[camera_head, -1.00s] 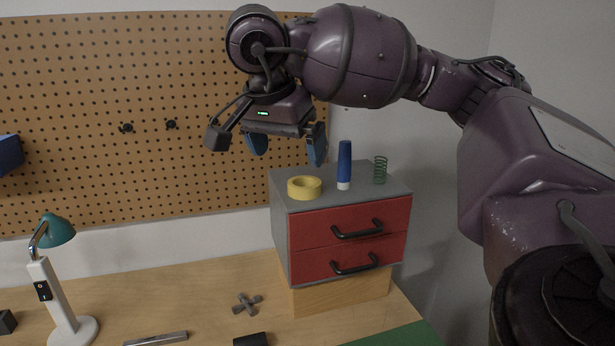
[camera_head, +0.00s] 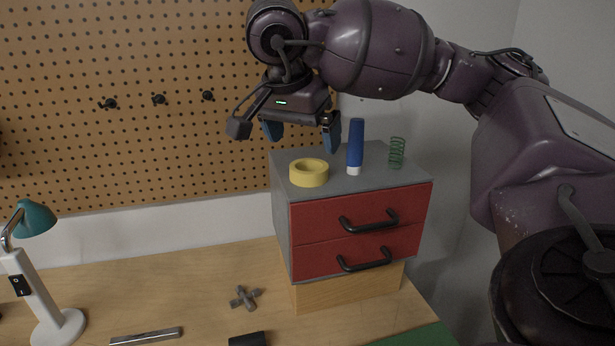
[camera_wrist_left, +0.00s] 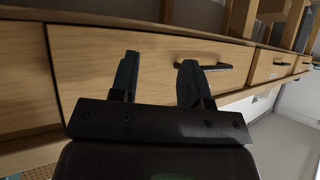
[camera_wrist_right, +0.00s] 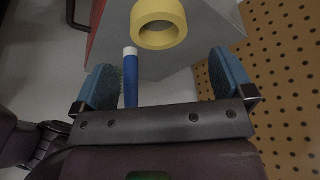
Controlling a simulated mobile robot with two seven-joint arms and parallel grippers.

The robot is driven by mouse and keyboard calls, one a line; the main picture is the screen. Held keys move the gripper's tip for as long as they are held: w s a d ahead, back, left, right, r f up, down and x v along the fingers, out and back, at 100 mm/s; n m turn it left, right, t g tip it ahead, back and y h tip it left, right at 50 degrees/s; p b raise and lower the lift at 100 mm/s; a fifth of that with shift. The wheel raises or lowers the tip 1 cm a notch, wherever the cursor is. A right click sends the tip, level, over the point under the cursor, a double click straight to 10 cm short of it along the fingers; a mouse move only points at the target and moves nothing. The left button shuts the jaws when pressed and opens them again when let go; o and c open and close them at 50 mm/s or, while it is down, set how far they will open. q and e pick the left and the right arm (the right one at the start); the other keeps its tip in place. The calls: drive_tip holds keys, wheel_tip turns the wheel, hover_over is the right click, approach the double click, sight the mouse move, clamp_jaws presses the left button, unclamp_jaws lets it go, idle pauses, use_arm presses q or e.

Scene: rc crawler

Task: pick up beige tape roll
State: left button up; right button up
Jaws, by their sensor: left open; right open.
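The beige tape roll looks yellow (camera_head: 309,173) and lies flat on top of the grey cabinet with red drawers (camera_head: 281,208), near its left front. My right gripper (camera_head: 300,134) is open and empty, above and behind the tape roll, fingers pointing down. In the right wrist view the tape roll (camera_wrist_right: 159,22) shows at the top, beyond the open fingers (camera_wrist_right: 165,80), not between them. My left gripper (camera_wrist_left: 157,75) is open and empty in front of a wooden drawer front (camera_wrist_left: 90,70); it is not in the head view.
A blue tube with a white cap (camera_head: 355,147) stands right of the tape roll, close to the right gripper's finger. A green spring (camera_head: 397,152) stands further right. The pegboard (camera_head: 150,140) is behind. A teal lamp (camera_head: 36,218) stands left on the workbench (camera_head: 190,280).

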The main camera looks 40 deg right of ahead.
sight(309, 162)
drive_tip(key=shift+b+x, duration=0.4)
drive_tip(key=shift+x, duration=2.75)
drive_tip(key=shift+c, duration=0.3)
drive_tip(key=c, duration=1)
